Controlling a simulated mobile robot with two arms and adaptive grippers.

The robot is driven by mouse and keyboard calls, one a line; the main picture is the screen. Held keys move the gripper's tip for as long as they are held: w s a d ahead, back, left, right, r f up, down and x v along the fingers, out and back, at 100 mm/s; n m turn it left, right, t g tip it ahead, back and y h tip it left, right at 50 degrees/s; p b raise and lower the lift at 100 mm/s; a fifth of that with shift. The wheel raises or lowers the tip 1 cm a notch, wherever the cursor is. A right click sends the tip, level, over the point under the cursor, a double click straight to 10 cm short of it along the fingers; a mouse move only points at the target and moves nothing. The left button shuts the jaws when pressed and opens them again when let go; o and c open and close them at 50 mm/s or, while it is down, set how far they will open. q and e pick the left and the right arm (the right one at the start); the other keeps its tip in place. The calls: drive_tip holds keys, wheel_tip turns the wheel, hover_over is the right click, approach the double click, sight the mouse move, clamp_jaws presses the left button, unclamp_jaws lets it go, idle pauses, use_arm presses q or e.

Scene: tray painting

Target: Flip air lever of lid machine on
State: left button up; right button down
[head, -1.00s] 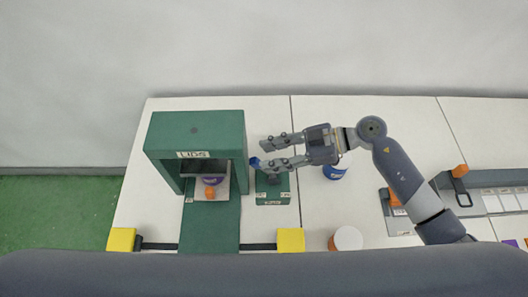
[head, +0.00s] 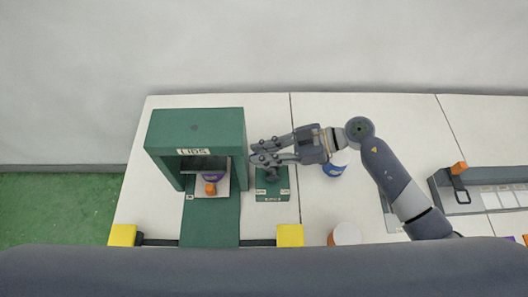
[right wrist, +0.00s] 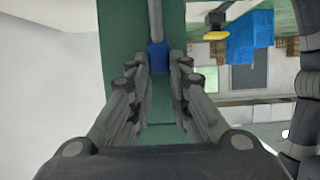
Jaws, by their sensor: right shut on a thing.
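The green lid machine (head: 195,128), labelled LIDS, stands at the left of the table. To its right is the green air lever box (head: 273,192). The lever's blue knob (right wrist: 158,56) sits on a grey rod in the right wrist view, between my right gripper's fingertips. My right gripper (head: 259,153) is above the lever box, beside the machine's right wall, and shut on the knob. It also shows in the right wrist view (right wrist: 157,72). The gripper hides the knob in the head view. My left gripper is not in view.
A purple cup (head: 213,177) with an orange part (head: 211,189) stands in the machine's opening. A blue-and-white can (head: 336,165) stands right of the lever box, near my right arm. A white-topped can (head: 347,234) stands at the front. A grey unit with an orange-tipped lever (head: 459,168) is at right.

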drive_tip(key=shift+d, duration=0.15)
drive_tip(key=shift+d+f+y+b, duration=0.2)
drive_tip(key=shift+d+y+b, duration=0.6)
drive_tip(key=shift+b, duration=0.1)
drive_tip(key=d+y+b, duration=0.4)
drive_tip(key=y+b, duration=0.1)
drive_tip(key=b, duration=0.2)
drive_tip(key=shift+d+f, duration=0.15)
drive_tip(key=shift+d, duration=0.25)
